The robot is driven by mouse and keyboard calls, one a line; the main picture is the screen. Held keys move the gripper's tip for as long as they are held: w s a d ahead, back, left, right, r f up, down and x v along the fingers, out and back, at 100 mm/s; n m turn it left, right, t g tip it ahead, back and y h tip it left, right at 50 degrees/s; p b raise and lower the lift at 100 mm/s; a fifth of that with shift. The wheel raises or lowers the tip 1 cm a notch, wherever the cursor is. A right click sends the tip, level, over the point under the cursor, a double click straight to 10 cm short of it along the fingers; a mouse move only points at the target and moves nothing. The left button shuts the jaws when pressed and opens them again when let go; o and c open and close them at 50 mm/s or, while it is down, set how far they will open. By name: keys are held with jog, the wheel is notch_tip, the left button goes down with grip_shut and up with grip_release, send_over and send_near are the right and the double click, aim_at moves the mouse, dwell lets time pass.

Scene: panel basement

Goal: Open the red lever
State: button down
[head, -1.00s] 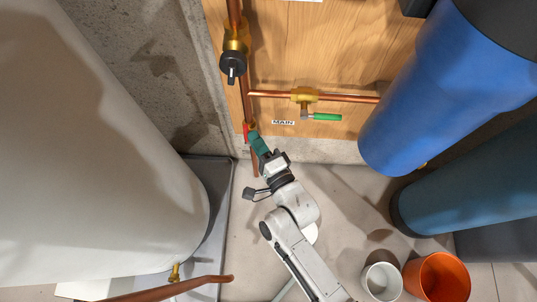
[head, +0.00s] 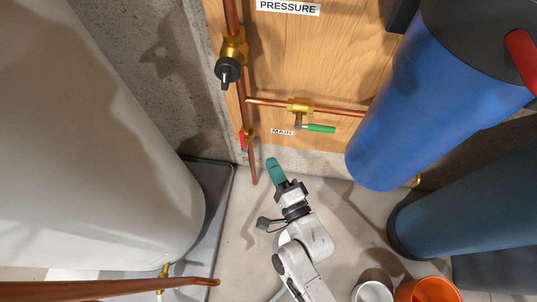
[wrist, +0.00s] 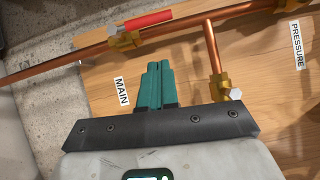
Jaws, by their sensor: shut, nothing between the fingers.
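The red lever (head: 243,141) sits on a small brass valve (head: 249,133) low on the vertical copper pipe. In the head view its handle lies close along the pipe. In the wrist view the red lever (wrist: 150,20) runs nearly parallel to the pipe, beside the brass valve body (wrist: 125,40). My gripper (head: 271,163) has green fingers, which are shut and empty. It is to the lower right of the lever, apart from it. In the wrist view the closed fingertips (wrist: 158,66) point toward the pipe, with a visible gap to the lever.
A green-handled valve (head: 320,128) is on the horizontal pipe by the MAIN label (head: 282,132). A black-capped brass valve (head: 229,70) is above. A large pale tank (head: 90,150) stands left, blue cylinders (head: 400,110) right. White and orange buckets (head: 428,291) stand lower right. Floor between is open.

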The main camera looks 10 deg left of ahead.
jog(key=shift+p+v, duration=0.3)
jog(key=shift+v, duration=2.25)
jog(key=shift+r, duration=0.15)
jog(key=s+d+f+n+g+h, duration=0.1)
jog(key=d+f+n+g+h, duration=0.2)
jog(key=d, duration=0.4)
jog(key=s+d+f+n+g+h, duration=0.1)
jog(key=d+n+g+h, duration=0.25)
jog(key=d+n, duration=0.2)
jog(key=s+d+r+n+g+h, duration=0.35)
jog(key=s+d+g, duration=0.45)
jog(key=s+d, duration=0.6)
notch_tip(320, 180, up, 24)
jog(key=p, duration=2.3)
jog(key=shift+s+f, duration=0.2)
jog(key=shift+s, duration=0.2)
